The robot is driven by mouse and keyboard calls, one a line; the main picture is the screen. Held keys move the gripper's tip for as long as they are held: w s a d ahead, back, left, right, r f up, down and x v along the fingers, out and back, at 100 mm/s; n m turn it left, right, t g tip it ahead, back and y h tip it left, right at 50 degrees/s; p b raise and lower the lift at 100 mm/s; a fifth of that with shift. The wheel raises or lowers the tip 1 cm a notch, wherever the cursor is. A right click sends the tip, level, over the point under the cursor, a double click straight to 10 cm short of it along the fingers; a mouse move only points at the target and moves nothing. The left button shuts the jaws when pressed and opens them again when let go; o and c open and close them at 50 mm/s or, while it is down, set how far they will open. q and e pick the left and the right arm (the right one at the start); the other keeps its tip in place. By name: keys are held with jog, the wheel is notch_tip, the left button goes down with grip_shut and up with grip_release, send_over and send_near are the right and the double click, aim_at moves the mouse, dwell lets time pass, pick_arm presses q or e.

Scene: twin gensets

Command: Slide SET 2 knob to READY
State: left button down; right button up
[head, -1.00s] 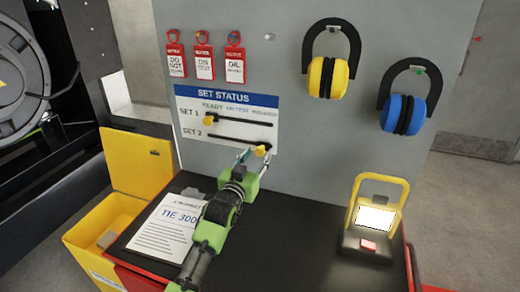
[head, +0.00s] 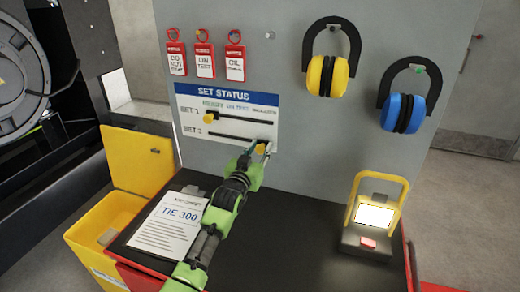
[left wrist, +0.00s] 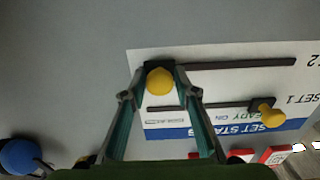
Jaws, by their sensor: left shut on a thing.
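The SET STATUS board (head: 227,93) is on the grey panel, with two dark horizontal slots. The SET 2 knob (head: 261,147), yellow, is at the right end of the lower slot, away from the READY column. My left gripper (head: 259,152) is shut on this knob. In the left wrist view, which is upside down, the knob (left wrist: 159,82) sits between the two fingertips (left wrist: 161,77). The yellow SET 1 knob (head: 211,118) is at the left end of the upper slot, under READY. My right gripper is not in view.
Red tags (head: 205,62) hang above the board. Yellow (head: 327,77) and blue (head: 404,113) ear defenders hang to the right. A lit work lamp (head: 374,217) and a paper sheet (head: 168,226) are on the dark bench top (head: 295,225).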

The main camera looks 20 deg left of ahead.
aim_at(239, 137)
pick_arm(q)
jog(key=shift+s, duration=0.1)
jog(key=shift+a, duration=0.25)
jog(key=a, duration=0.8)
jog(key=shift+w+a+r+b, duration=0.1)
jog(key=shift+w+a+b, duration=0.1)
jog(key=shift+a+b, duration=0.15)
jog(key=shift+d, duration=0.1)
jog(key=c, duration=1.8)
grip_release()
jog(key=shift+o, duration=0.2)
jog(key=shift+w, duration=0.1)
